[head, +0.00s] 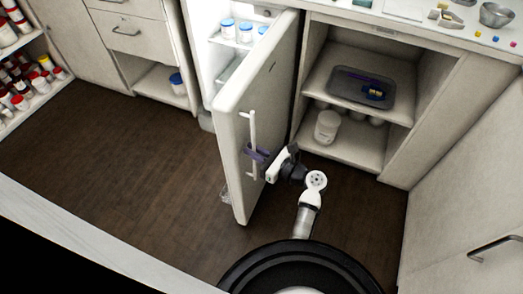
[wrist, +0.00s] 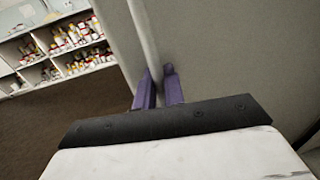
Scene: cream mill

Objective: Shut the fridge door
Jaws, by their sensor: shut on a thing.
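The fridge door (head: 262,100) is white and stands wide open in the head view, swung out toward me. A long vertical handle (head: 252,130) runs down its outer face. My gripper (head: 257,157) has purple fingers and is shut on the lower part of the handle. In the wrist view the door's face (wrist: 230,60) fills the right side. The handle (wrist: 143,35) runs down between the two purple fingers of my gripper (wrist: 158,90). The fridge interior (head: 212,45) shows white-blue jars (head: 245,32) on a shelf.
An open cupboard (head: 345,145) right of the fridge holds a grey tray (head: 345,87) and a white jar (head: 327,127). Drawers (head: 130,35) stand to the left. Shelves of bottles (head: 30,85) are at far left. The brown floor (head: 130,160) left of the door is clear.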

